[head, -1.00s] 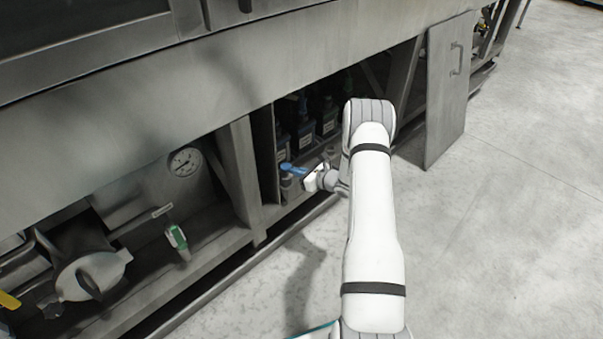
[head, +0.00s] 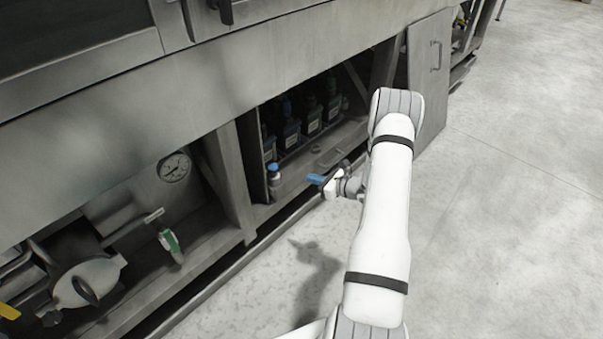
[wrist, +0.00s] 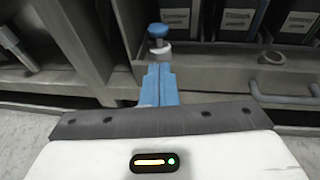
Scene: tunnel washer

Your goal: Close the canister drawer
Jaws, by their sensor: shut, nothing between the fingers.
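The canister drawer (head: 296,161) sits low in the open cabinet bay, with several dark canisters (head: 290,132) standing in it. Its bar handle (head: 330,158) faces out; in the wrist view the handle (wrist: 285,99) is at the right. I cannot tell how far the drawer stands out. My gripper (head: 314,179) has blue fingers, which are shut and empty. It is in front of the bay, below and left of the handle, apart from it in the picture. In the wrist view the fingers (wrist: 158,85) point toward a small blue-capped bottle (wrist: 158,34).
The blue-capped bottle (head: 273,175) stands at the bay's left side, by an upright post (head: 229,178). An open cabinet door (head: 430,80) is behind my arm on the right. A gauge (head: 173,167) and a green-handled valve (head: 170,242) are at left. The floor in front is clear.

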